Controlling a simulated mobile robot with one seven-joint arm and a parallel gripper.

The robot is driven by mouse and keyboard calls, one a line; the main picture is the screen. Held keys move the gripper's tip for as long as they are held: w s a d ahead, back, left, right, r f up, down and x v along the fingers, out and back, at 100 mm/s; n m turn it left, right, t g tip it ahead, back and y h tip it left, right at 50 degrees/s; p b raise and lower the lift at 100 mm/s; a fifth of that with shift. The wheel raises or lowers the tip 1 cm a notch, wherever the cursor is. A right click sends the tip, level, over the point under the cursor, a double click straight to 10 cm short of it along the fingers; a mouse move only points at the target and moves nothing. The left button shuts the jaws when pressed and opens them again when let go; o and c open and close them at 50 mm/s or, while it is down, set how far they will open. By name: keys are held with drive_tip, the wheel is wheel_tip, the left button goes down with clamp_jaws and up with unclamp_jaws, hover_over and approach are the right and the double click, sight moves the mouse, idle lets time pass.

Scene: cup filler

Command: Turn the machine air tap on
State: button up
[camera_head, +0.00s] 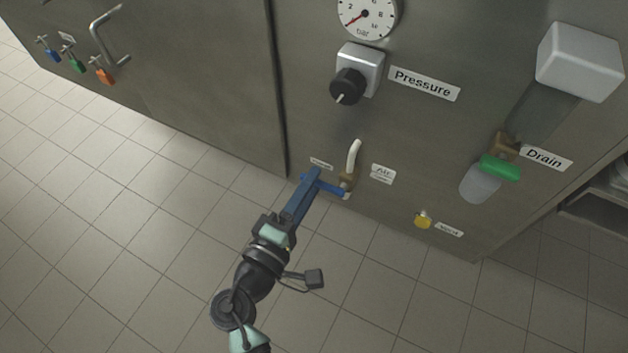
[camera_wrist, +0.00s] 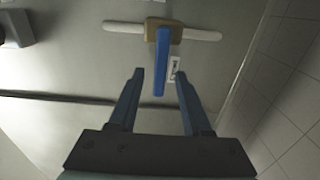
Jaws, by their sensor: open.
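The air tap has a brass body (camera_head: 347,182) on the steel panel, beside a small "Air" label (camera_head: 383,172), with white pipe above and below it. Its blue lever (camera_head: 331,188) points left, out toward my gripper. The tap's brass body (camera_wrist: 165,29) and the lever (camera_wrist: 161,62) also show in the wrist view. There the lever's end lies between the fingertips in the picture. My gripper (camera_head: 309,178) has blue fingers, open and empty, at the lever's end. I cannot tell whether a finger touches it.
The pressure knob (camera_head: 348,85) and gauge (camera_head: 366,14) are above the tap. Several coloured padlocks hang at the far left, near a door handle (camera_head: 108,38). The tiled floor is clear.

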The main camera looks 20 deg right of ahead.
drive_tip(key=shift+x, duration=0.9)
drive_tip(key=shift+c, duration=0.3)
clamp_jaws()
idle(0.6)
